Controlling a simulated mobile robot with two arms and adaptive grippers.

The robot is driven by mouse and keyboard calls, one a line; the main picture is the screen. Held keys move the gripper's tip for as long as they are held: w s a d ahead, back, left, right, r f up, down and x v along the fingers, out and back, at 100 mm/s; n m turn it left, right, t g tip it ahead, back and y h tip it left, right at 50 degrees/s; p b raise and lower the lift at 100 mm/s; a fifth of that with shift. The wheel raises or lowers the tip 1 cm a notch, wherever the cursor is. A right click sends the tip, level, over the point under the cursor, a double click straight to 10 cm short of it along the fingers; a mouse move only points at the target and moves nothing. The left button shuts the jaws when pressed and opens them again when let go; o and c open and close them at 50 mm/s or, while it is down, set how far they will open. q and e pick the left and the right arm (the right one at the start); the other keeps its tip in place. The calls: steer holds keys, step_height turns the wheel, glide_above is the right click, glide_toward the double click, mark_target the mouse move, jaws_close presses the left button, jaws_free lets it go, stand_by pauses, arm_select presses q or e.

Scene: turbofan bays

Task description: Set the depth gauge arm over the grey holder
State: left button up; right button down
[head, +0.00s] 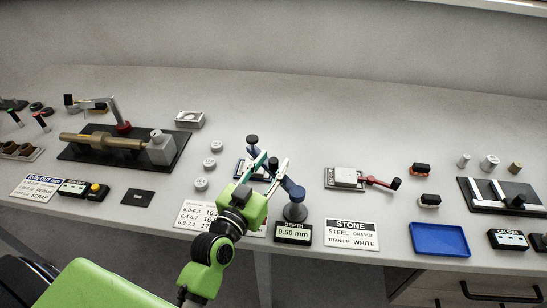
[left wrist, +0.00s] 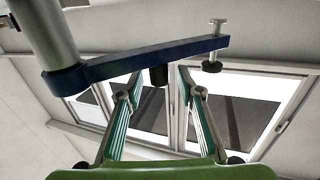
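The depth gauge has a dark round foot (head: 295,212) and a blue arm (head: 290,188), low centre in the head view. In the left wrist view the blue arm (left wrist: 120,65) runs from a grey post at left to a screw at right, with a black probe (left wrist: 158,77) under it. My left gripper (head: 275,158) is open at this arm; its fingertips (left wrist: 160,78) lie either side of the probe, contact unclear. A small dark stand (head: 240,171) behind the gripper is partly hidden. A grey block (head: 346,176) sits on a plate at right; which is the holder is unclear.
A depth display (head: 293,232) reading 0.50 mm stands in front of the gauge. Three grey discs (head: 209,162) lie left of the gripper. A blue tray (head: 439,239) lies at right. The back of the bench is clear.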

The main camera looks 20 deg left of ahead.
arm_select(q)
steer(key=shift+w, duration=0.8)
steer(key=shift+d, duration=0.1)
jaws_close()
